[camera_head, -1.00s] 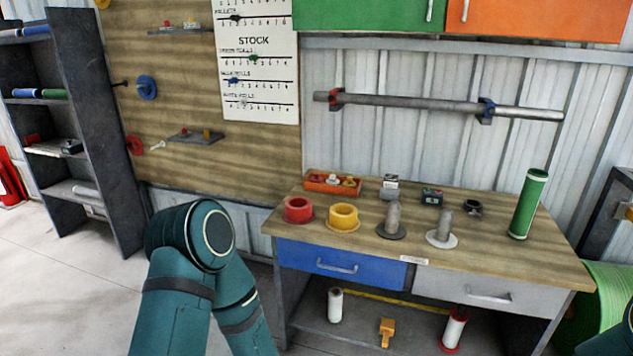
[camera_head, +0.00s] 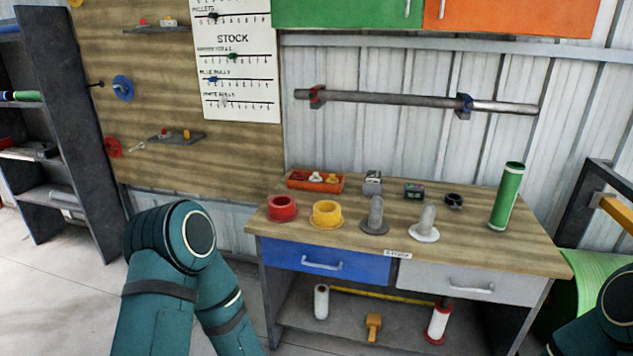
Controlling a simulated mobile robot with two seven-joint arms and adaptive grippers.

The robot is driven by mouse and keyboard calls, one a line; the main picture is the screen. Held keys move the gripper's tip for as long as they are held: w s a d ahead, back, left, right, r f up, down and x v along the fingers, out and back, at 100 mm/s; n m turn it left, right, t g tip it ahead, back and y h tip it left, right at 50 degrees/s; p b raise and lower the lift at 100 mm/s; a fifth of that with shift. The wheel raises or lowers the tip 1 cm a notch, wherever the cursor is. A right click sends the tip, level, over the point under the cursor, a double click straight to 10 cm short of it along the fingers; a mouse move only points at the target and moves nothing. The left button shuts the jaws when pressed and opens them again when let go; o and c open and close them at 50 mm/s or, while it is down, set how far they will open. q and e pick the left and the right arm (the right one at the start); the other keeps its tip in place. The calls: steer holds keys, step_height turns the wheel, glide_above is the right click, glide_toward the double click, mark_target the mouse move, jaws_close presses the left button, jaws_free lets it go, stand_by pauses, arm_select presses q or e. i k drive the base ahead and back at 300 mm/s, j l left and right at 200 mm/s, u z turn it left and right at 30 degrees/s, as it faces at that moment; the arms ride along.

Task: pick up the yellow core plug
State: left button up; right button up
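A yellow flanged ring (camera_head: 326,214) stands on the workbench top, right of a matching red ring (camera_head: 282,208). An orange tray (camera_head: 297,184) behind them holds small red, white and yellow pieces; the yellow piece (camera_head: 332,178) is at its right end. I cannot tell for certain which yellow piece is the core plug. My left arm shows at lower left and part of my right arm at lower right. Neither gripper is in view, and nothing is seen held.
The workbench (camera_head: 480,238) also carries two grey spindles on round bases, small boxes, a black ring and a green roll (camera_head: 507,196). Below are a blue drawer (camera_head: 325,262), a grey drawer and a lower shelf with rolls. A dark shelf rack (camera_head: 75,130) stands left.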

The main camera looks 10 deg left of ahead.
mark_target(331, 180)
steer(key=z, duration=0.4)
steer(key=i+j+z, duration=0.1)
steer(key=j+z, duration=0.65)
steer(key=z, duration=0.2)
steer(key=k+j+z, duration=0.1)
steer(key=j+z, duration=0.2)
steer(key=j, duration=0.65)
